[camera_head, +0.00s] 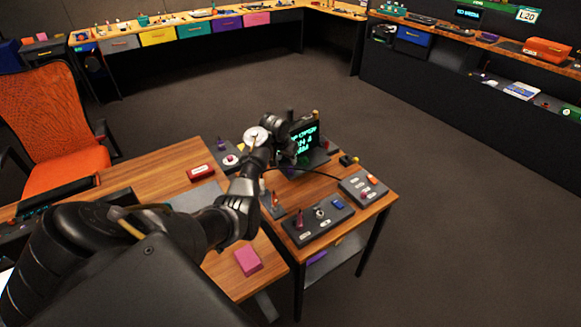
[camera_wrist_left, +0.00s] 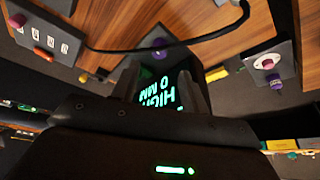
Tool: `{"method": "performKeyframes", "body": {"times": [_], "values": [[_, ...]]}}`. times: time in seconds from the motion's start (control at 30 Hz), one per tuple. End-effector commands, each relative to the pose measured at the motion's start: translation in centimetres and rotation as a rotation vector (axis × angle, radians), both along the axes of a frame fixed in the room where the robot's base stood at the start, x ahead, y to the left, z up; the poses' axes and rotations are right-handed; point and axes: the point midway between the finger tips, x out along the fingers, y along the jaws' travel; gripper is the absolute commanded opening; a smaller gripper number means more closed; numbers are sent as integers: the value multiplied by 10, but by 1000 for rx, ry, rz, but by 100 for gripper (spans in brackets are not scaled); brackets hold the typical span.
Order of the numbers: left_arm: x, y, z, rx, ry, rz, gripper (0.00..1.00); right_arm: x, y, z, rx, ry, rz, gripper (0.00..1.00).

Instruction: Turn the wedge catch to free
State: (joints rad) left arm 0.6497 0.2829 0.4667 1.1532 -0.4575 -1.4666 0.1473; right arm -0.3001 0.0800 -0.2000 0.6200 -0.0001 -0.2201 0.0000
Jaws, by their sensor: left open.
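My left gripper (camera_head: 284,134) is open, above the right end of the desk and in front of a small dark screen (camera_head: 306,140) with green text. In the left wrist view the screen (camera_wrist_left: 160,90) shows upside down, between the dark fingers. I see no contact between gripper and screen. A dark control panel (camera_head: 330,228) carries a red knob (camera_head: 299,219) and other controls. A smaller panel (camera_head: 360,196) with coloured buttons lies to its right. I cannot tell which control is the wedge catch; it may be hidden by my arm. My right gripper is out of view.
A black cable (camera_wrist_left: 185,46) loops near the screen. A panel with a red knob (camera_head: 231,160) stands left of my gripper. A pink block (camera_head: 248,260) and a red box (camera_head: 200,172) lie on the wooden desk (camera_head: 178,150). An orange chair (camera_head: 50,115) stands left. Open floor lies right.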

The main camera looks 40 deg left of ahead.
Motion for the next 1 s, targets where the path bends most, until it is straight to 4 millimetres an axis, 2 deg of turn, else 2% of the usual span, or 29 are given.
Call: {"method": "performKeyframes", "body": {"times": [0.2, 0.4, 0.6, 0.87, 1.0], "values": [[16, 3, -38, -1, 3, -1, 45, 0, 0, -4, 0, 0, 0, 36], [26, 4, -61, -1, 1, -3, 45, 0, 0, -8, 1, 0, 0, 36], [30, 5, -69, 1, -1, -2, 45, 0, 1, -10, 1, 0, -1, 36], [30, 5, -70, 1, -1, -2, 45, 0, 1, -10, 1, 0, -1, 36], [30, 4, -70, 1, -1, -3, 29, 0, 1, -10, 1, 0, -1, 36]]}}
